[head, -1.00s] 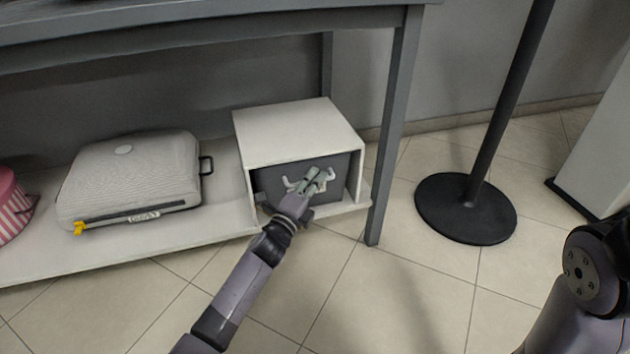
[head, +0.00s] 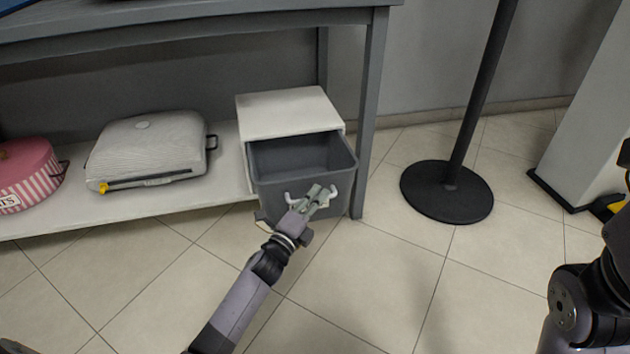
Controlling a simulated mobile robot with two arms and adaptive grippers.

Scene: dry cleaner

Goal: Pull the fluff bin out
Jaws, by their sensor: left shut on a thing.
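The fluff bin (head: 270,159) is a dark grey open-topped drawer. It sticks well out of the front of a white box housing (head: 287,113) on the low shelf. Its inside looks empty where I can see it; the back part is hidden under the housing top. A white handle (head: 291,200) is on its front face. My left gripper (head: 322,197) is shut on the handle at the bin's front, and its fingers cover part of it. My right gripper is not in view; only part of my right arm shows at the right edge.
The shelf (head: 150,202) also bears a grey ribbed case (head: 150,146) and a pink striped round box (head: 32,172). A table leg (head: 369,120) stands close right of the bin. A black post base (head: 447,192) is further right. The tiled floor in front is clear.

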